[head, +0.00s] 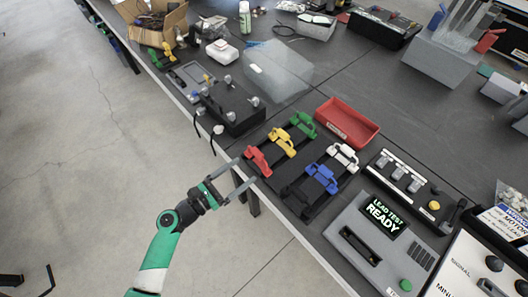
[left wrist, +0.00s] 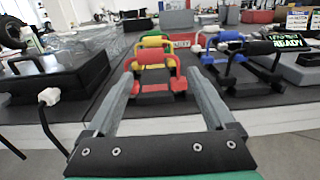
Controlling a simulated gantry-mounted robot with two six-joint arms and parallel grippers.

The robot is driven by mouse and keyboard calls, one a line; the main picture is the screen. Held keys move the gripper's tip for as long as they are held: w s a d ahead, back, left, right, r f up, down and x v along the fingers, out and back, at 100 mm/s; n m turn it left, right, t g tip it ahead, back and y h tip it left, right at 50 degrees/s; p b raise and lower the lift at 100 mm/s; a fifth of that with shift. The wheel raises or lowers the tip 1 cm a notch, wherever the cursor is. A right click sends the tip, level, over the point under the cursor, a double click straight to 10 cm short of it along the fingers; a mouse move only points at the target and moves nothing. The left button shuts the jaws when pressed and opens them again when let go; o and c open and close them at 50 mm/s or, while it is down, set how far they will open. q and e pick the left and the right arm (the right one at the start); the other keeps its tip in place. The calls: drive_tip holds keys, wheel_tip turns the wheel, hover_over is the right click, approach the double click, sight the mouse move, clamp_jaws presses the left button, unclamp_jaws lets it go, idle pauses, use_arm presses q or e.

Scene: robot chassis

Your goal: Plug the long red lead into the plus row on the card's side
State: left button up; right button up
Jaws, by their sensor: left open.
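In the head view a red lead (head: 257,160) sits at the near left end of a black rack, in line with a yellow lead (head: 283,143) and a green lead (head: 303,125). Blue (head: 320,178) and white (head: 343,156) leads lie on the rack to the right. My left gripper (head: 249,170) is open and empty, its fingertips just short of the red lead near the table edge. In the left wrist view the red lead (left wrist: 151,87) shows beyond and between the open fingers (left wrist: 162,74). My right gripper is not in view. I cannot make out a card or a plus row.
The lead tester (head: 350,222) reads READY and stands right of the rack. A black board (head: 400,187) with silver parts and a yellow knob lies behind it. A red tray (head: 349,121) lies behind the leads; a black box (head: 232,107) stands to their left.

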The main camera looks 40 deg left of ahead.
sight(258, 159)
use_arm(q)
drive_tip(key=w+b, duration=0.1)
drive_tip(key=w, duration=0.4)
drive_tip(key=shift+w+a, duration=0.15)
drive_tip(key=shift+w, duration=0.15)
drive_tip(key=shift+w+r, duration=0.1)
drive_tip(key=shift+w, duration=0.3)
drive_tip(key=w, duration=0.3)
drive_tip(key=w+b, duration=0.1)
drive_tip(key=w, duration=0.1)
drive_tip(key=shift+w+r, duration=0.1)
drive_tip(key=shift+r, duration=0.25)
clamp_jaws()
drive_tip(key=shift+r, duration=0.1)
